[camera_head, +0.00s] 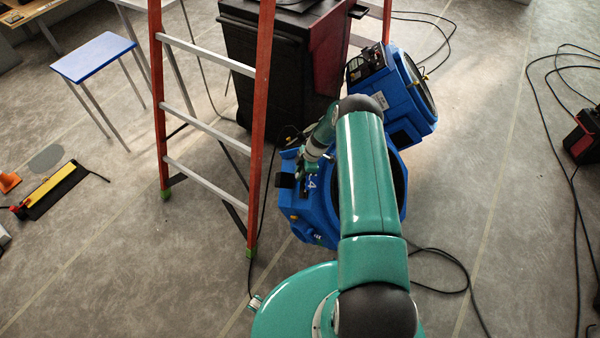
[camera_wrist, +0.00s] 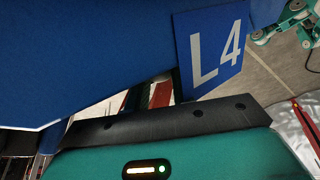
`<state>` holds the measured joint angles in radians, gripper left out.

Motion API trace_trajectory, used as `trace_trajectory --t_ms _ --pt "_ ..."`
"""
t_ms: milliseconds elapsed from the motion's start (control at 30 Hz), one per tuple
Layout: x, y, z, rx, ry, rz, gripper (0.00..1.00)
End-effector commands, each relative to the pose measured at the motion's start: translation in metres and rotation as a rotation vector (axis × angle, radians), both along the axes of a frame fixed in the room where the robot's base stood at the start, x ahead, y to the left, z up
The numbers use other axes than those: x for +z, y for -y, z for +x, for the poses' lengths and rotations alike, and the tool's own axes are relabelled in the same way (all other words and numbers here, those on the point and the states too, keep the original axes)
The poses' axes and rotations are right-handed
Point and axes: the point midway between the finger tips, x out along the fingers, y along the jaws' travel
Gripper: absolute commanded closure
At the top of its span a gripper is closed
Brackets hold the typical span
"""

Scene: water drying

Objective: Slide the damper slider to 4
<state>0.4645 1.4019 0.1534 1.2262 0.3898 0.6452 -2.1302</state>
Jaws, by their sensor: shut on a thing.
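The blue drying machine (camera_head: 312,225) stands on the floor in the middle of the head view, partly hidden behind my teal arm. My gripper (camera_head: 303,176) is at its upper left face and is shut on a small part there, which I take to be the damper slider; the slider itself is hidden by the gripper. A white "4" mark (camera_head: 311,184) shows on the blue face just beside the gripper. In the wrist view, a blue plate marked "L4" (camera_wrist: 212,47) is close up, next to a large blue surface (camera_wrist: 80,60). The fingertips are not clear in the wrist view.
A second blue machine (camera_head: 410,125) stands behind the first. An orange ladder (camera_head: 265,90) stands close on the left, with a black bin (camera_head: 262,70) behind it. Dark cables (camera_head: 455,265) lie on the floor at right.

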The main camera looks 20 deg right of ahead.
Motion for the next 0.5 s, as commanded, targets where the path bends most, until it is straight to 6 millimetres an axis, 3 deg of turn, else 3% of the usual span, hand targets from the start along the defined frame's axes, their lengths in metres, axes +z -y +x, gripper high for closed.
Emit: trace_trajectory --t_ms 300,500 --pt "-0.025 -0.021 -0.040 -0.002 -0.004 0.002 1.00" --pt "-0.030 -0.027 -0.049 -0.001 -0.001 -0.001 1.00"
